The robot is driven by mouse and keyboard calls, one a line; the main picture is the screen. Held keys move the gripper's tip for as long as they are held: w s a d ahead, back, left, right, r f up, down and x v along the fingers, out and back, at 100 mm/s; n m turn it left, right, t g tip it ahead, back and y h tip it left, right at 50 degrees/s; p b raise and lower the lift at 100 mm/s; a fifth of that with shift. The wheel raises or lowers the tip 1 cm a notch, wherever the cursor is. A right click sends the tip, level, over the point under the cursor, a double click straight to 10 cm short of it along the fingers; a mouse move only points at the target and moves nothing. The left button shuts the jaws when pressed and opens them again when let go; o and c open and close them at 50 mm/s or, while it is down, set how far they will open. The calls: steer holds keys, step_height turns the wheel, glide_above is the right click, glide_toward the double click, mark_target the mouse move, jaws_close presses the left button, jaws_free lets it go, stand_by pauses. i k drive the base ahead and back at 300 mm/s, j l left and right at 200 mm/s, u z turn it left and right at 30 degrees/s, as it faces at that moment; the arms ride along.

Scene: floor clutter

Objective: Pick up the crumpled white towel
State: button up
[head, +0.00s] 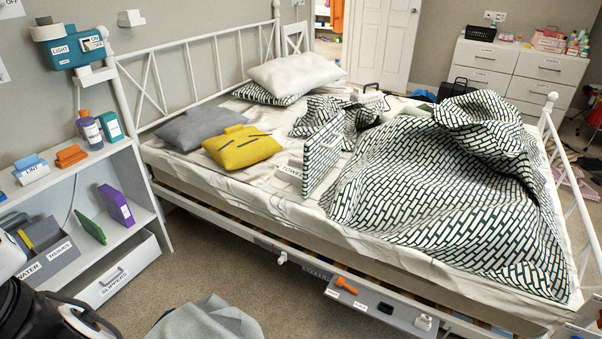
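A crumpled pale grey cloth (205,322) lies on the carpet at the bottom edge, partly cut off; I cannot tell whether it is the white towel. A small holder labelled "TOWEL" (291,171) sits on the bed, beside an upright patterned panel (321,155). No plainly white crumpled towel stands out apart from the rumpled off-white bed sheet (240,205). Black and white machine parts fill the lower left corner, and I cannot make out gripper fingers there. My gripper is not visible.
The white-framed bed carries a patterned blanket (440,180), a yellow pillow (241,148) and grey and white pillows. A grey tray (375,312) hangs on its near side. A white shelf (85,165) stands left. Bare carpet (195,270) lies between shelf and bed.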

mark_target(291, 172)
steer(key=i+z, duration=0.15)
steer(key=i, duration=0.7)
steer(key=i+j+z, duration=0.1)
steer(key=i+j, duration=0.4)
steer(key=i+j+z, duration=0.15)
steer(key=i+j, duration=0.35)
steer(key=j, duration=0.15)
